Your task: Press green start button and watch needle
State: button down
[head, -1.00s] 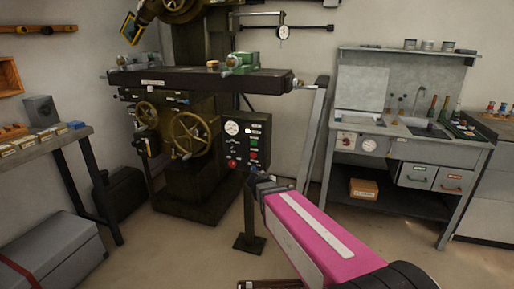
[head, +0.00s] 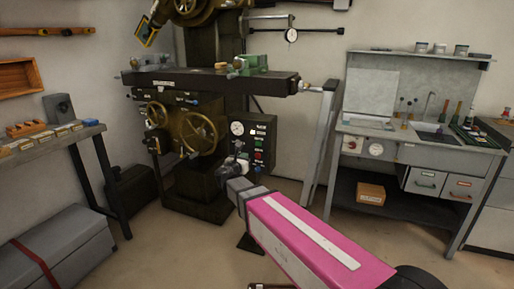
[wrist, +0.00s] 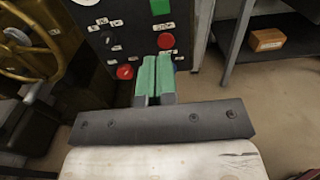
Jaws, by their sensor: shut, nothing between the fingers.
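The dark control panel (head: 250,140) stands on a post in front of the milling machine. It carries a white gauge (head: 237,128), a green button (head: 259,143) and red buttons below. The gauge's needle is too small to read. In the wrist view, a green button (wrist: 160,7) is at the top edge, partly cut off, with a red button (wrist: 166,41) below it and another red button (wrist: 125,72) lower left. My gripper (wrist: 157,62) is shut and empty, its green fingers side by side over the panel's lower part. I cannot tell whether they touch it.
The milling machine's handwheels (head: 199,131) are left of the panel. A grey slanted leg (head: 321,145) stands to its right. A grey chest (head: 50,255) lies front left.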

aim_at(258, 144)
jog(key=x, duration=1.4)
